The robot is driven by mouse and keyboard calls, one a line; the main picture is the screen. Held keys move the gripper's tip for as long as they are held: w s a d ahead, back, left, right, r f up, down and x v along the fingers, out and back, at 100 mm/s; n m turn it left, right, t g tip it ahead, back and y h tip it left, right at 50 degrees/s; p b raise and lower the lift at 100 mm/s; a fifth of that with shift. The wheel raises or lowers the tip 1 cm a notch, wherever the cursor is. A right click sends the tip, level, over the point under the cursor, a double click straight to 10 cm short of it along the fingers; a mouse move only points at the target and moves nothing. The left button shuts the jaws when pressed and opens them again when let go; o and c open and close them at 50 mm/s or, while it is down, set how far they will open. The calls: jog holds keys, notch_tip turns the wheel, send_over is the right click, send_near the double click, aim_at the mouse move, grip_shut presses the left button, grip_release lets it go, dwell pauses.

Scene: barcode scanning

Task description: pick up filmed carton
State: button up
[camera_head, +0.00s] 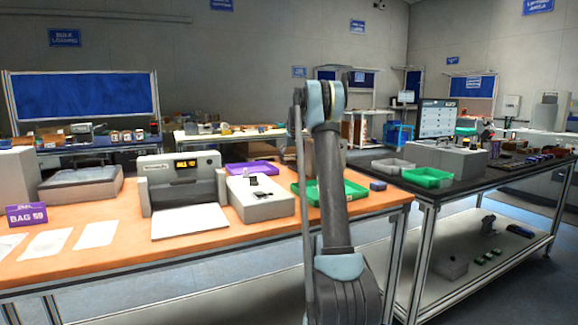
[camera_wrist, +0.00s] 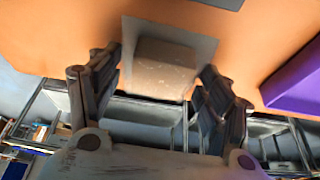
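In the wrist view a grey-brown box, which looks like the filmed carton (camera_wrist: 163,76), lies on the orange table top (camera_wrist: 60,30). A paler flat grey square (camera_wrist: 190,42) shows around or under it. My gripper (camera_wrist: 160,62) is open, one finger on each side of the carton. The carton shows between the fingertips; I cannot tell whether either finger touches it. In the head view my raised arm hides my gripper, and I cannot make out the carton there.
The head view shows an orange table (camera_head: 120,256) with a printer (camera_head: 184,180), a white box (camera_head: 262,204) and a green tray (camera_head: 355,191). A black-topped bench (camera_head: 455,190) stands at the right.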

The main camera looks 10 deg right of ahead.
jog(key=c, duration=1.1)
